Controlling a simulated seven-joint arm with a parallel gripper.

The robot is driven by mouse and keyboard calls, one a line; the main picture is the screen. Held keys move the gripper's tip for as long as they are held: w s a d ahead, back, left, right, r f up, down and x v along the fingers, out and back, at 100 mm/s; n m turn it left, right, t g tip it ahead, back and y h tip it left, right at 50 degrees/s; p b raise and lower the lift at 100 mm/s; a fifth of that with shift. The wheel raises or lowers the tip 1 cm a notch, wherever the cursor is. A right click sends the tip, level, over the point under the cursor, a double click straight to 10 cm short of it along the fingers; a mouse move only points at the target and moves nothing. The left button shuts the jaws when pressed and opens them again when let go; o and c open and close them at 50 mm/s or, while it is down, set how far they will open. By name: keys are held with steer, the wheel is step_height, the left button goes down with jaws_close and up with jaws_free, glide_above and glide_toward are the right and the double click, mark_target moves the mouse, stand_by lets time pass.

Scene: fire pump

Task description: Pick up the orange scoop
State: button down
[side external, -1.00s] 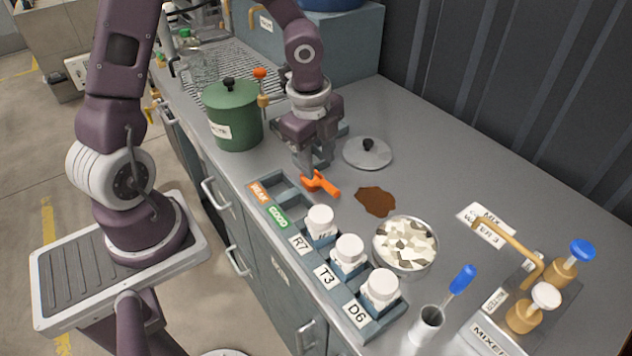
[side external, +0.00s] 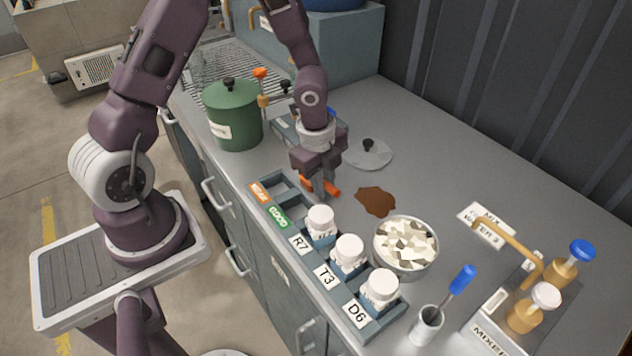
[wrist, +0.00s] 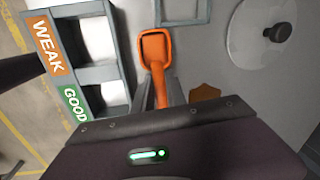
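The orange scoop (side external: 332,188) lies on the grey counter beside the labelled rack, partly hidden by my fingers in the side view. In the wrist view, the scoop's head (wrist: 155,46) points up the picture and its handle runs down between my two fingers. My gripper (side external: 319,190) points down over the scoop, with its fingers low at the counter. In the wrist view my gripper (wrist: 162,92) has one finger on each side of the handle. I cannot tell whether the fingers press on it.
The rack (side external: 262,209) with WEAK and GOOD labels holds several white-lidded jars. A green pot (side external: 233,117) stands behind it. A lid (side external: 368,156), a brown patch (side external: 376,201) and a bowl of pale chunks (side external: 405,247) lie to the right. The counter's back right is clear.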

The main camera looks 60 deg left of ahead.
step_height(320, 180, up, 10)
steer(key=shift+r, duration=0.1)
steer(key=c, duration=2)
jaws_free()
jaws_close()
